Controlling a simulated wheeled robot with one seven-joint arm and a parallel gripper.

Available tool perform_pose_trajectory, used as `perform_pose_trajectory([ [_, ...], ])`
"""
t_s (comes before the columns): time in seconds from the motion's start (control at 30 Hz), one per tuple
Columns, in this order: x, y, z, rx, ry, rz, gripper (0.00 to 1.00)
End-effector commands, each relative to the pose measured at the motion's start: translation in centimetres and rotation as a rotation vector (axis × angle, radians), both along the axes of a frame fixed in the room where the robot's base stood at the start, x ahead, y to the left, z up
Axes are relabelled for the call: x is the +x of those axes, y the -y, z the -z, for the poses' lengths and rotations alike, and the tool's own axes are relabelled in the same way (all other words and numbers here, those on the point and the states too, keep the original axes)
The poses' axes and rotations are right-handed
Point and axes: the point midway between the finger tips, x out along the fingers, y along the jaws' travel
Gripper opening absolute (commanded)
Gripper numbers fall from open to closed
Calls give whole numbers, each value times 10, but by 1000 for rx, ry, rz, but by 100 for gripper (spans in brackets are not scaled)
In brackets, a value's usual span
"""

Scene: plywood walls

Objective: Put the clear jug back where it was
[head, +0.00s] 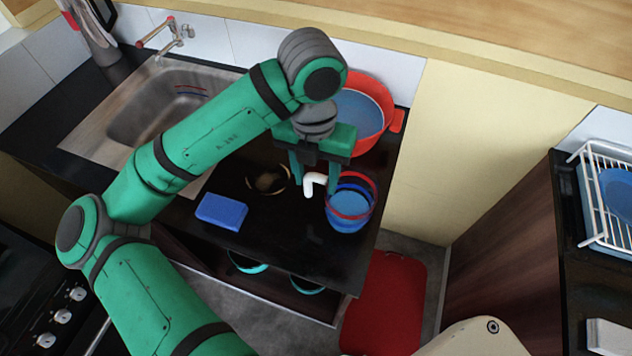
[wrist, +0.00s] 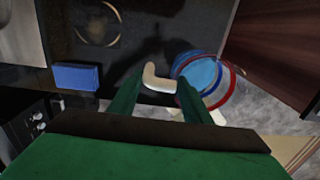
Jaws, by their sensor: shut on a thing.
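The clear jug (head: 350,203) has a red rim, blue bands and a white handle. It appears upright near the right edge of the black counter (head: 290,250). My gripper (head: 315,184) is shut on the jug's white handle, to the left of its body. In the wrist view the handle lies between the fingertips of my gripper (wrist: 158,84), and the jug (wrist: 204,77) is just right of them. I cannot tell whether the jug's bottom touches the counter. A thin pale ring (head: 268,180) marks the counter left of the jug; it also shows in the wrist view (wrist: 98,24).
A blue sponge-like block (head: 221,212) lies on the counter to the left. A large red basin (head: 385,105) stands behind the jug. A steel sink (head: 150,110) is at the back left. A white dish rack (head: 605,195) is on the far right counter.

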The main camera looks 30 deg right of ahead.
Motion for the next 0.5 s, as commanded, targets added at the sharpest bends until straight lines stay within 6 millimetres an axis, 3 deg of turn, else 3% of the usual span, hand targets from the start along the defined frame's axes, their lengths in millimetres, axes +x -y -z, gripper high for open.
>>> perform_pose_trajectory([
  [0.2,10,6,15,2,-1,-1,0],
  [0.5,9,5,42,0,1,1,0],
])
